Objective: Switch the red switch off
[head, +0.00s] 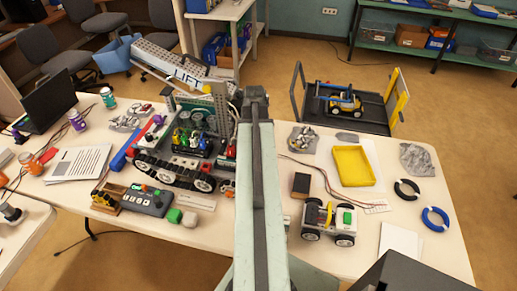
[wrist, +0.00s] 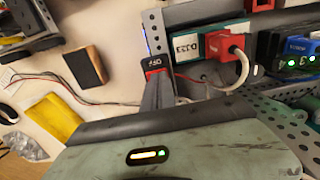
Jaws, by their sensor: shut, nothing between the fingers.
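A small red and black block with white lettering (wrist: 154,63), which looks like the red switch, stands in the wrist view beside a perforated grey metal strip. I cannot read its on or off position. My gripper (wrist: 157,82) is shut and empty, its tips right at the lower edge of this block. I cannot tell whether they touch it. In the head view my gripper (head: 254,93) is at the far end of my arm, beside the tracked robot (head: 175,172). My arm hides part of the robot's right side there, and I cannot make out the switch.
A red plug with a cable (wrist: 229,64) sits on a green labelled module right of the gripper. Green-lit blue connectors (wrist: 303,48) are further right. A dark block (head: 301,186), a yellow tray (head: 354,166) and a small wheeled car (head: 328,221) stand on the table right of my arm.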

